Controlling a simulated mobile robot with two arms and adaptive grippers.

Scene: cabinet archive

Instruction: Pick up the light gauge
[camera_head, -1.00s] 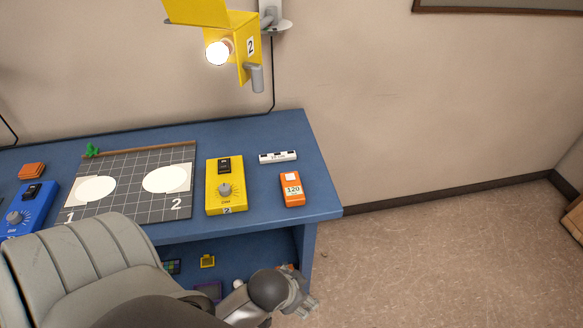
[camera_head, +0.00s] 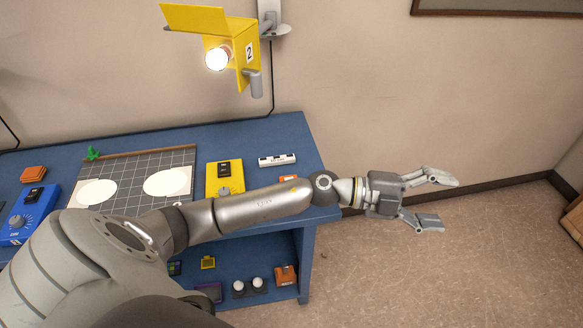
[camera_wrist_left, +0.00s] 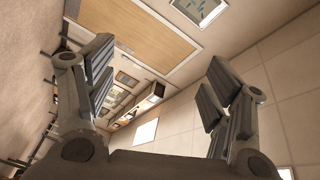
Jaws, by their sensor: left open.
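The light gauge (camera_head: 288,179), which I take to be the orange device on the blue desk, is mostly hidden behind my left arm in the head view. Only a small orange strip of its upper end shows. My left gripper (camera_head: 437,202) is open and empty, out past the desk's right edge and over the floor, well to the right of the gauge. In the left wrist view, its spread fingers (camera_wrist_left: 160,75) have nothing between them; the wall and ceiling show beyond. My right gripper is not in view.
The blue desk (camera_head: 290,131) bears a yellow control box (camera_head: 225,172), a small black-and-white bar (camera_head: 277,160), a gridded mat (camera_head: 128,170) and a blue control box (camera_head: 35,210). A yellow lamp (camera_head: 245,50) hangs above. An orange item (camera_head: 286,276) sits on the lower shelf.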

